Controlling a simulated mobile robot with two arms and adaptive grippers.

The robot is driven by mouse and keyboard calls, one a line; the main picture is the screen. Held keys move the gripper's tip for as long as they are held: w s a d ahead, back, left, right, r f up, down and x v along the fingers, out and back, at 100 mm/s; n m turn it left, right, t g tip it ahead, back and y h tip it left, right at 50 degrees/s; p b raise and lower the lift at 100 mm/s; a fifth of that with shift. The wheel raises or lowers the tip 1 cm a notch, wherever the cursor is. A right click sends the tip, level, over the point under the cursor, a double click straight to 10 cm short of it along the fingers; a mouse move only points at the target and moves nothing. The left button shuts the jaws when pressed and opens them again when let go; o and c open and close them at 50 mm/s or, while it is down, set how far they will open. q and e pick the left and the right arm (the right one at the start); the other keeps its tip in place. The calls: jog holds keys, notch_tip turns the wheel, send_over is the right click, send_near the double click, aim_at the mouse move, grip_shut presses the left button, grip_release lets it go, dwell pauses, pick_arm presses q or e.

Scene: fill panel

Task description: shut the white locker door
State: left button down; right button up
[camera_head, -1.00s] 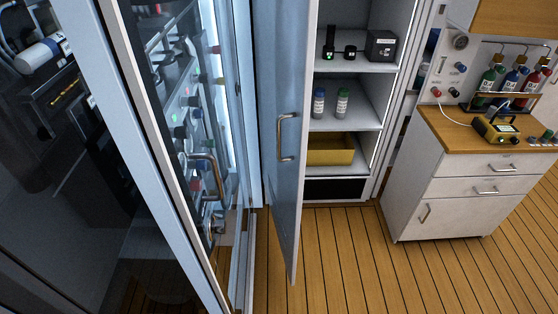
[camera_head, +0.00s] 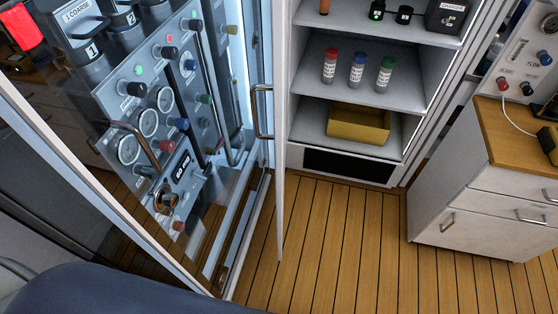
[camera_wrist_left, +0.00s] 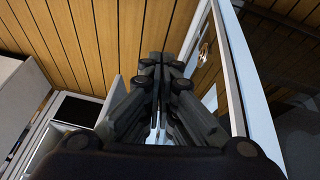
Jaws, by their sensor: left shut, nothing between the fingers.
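The white locker door (camera_head: 281,190) stands open in the head view, seen almost edge-on, with its metal handle (camera_head: 263,112) on the left side. The white locker (camera_head: 312,77) behind it shows open shelves. My left gripper (camera_wrist_left: 165,65) is shut and empty in the left wrist view, above the wooden floor. It does not show in the head view, and I cannot tell whether it touches the door. My right gripper is in neither view.
A glass-fronted panel cabinet (camera_head: 75,155) with a pale frame stands close on the left. Bottles and a yellow bin (camera_head: 358,124) sit on the locker shelves. A white drawer unit (camera_head: 490,210) stands at right. The wooden floor (camera_head: 340,240) between is clear.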

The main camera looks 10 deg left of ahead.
pick_arm(q)
jog(key=w+d+r+n+t+b, duration=0.1)
jog(key=w+r+n+t+b, duration=0.15)
jog(key=w+r, duration=0.45)
jog(key=w+d+r+n+t+b, duration=0.15)
jog(key=w+r+n+t, duration=0.25)
jog(key=w, duration=0.7)
jog(key=w+a+r+n+t+b, duration=0.1)
jog(key=w+r+n+t+b, duration=0.3)
jog(key=r, duration=0.7)
jog(key=w+r+n+t+b, duration=0.25)
jog(key=w+r+n, duration=0.3)
jog(key=r, duration=0.65)
jog(key=w+d+p, duration=0.2)
jog(key=w+d, duration=0.2)
jog(key=w, duration=0.6)
jog(key=shift+w+d+f+p, duration=0.15)
jog(key=shift+w+d+p, duration=0.05)
jog(key=shift+w+p, duration=0.15)
